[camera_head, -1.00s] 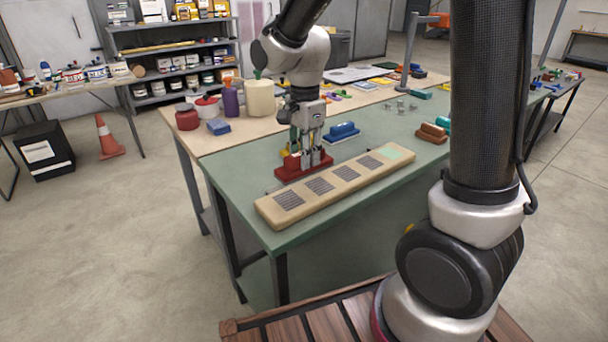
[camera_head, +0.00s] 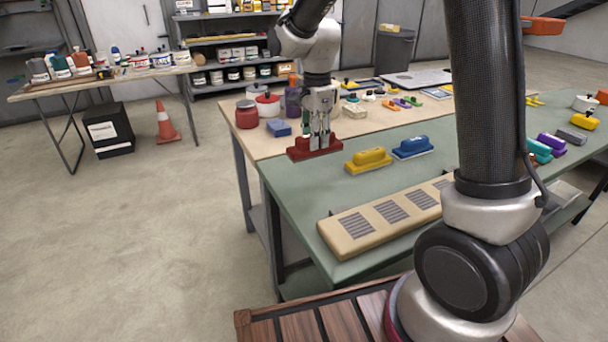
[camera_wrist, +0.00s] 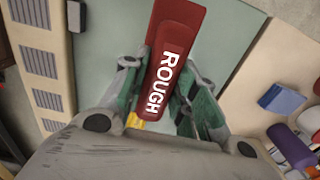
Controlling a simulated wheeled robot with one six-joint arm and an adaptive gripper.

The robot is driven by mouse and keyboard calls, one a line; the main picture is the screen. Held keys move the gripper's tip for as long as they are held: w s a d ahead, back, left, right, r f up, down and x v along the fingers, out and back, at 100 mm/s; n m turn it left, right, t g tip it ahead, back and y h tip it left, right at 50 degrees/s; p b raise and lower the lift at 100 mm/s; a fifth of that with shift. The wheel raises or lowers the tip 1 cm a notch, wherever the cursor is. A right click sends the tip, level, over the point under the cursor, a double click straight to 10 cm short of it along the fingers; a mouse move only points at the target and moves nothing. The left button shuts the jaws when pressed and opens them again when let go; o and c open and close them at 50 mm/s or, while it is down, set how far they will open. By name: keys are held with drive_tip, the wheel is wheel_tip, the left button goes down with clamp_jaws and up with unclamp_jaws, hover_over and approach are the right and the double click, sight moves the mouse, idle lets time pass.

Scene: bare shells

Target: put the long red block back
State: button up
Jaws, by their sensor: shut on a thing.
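The long red block (camera_head: 315,149) has a flat base and a raised grip. In the wrist view the red block (camera_wrist: 172,45) carries the white word ROUGH. My gripper (camera_head: 319,138) is shut on its raised part, with a finger on each side; the wrist view also shows my gripper (camera_wrist: 160,90) around it. The block is over the left end of the green table top, near the wooden strip; I cannot tell whether it touches the surface. A long beige board (camera_head: 345,247) with dark striped patches lies nearer, along the table's front; my arm hides its right end.
A yellow block (camera_head: 368,160) and a blue block (camera_head: 411,147) stand right of the red one. Behind are a small blue block (camera_head: 278,128), a red jar (camera_head: 246,115) and a purple bottle (camera_head: 293,100). Green table top (camera_head: 300,195) is bare between red block and board.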

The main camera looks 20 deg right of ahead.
wheel_tip(320, 180, down, 10)
drive_tip(key=shift+r, duration=0.25)
drive_tip(key=shift+f, duration=0.15)
drive_tip(key=o, duration=0.9)
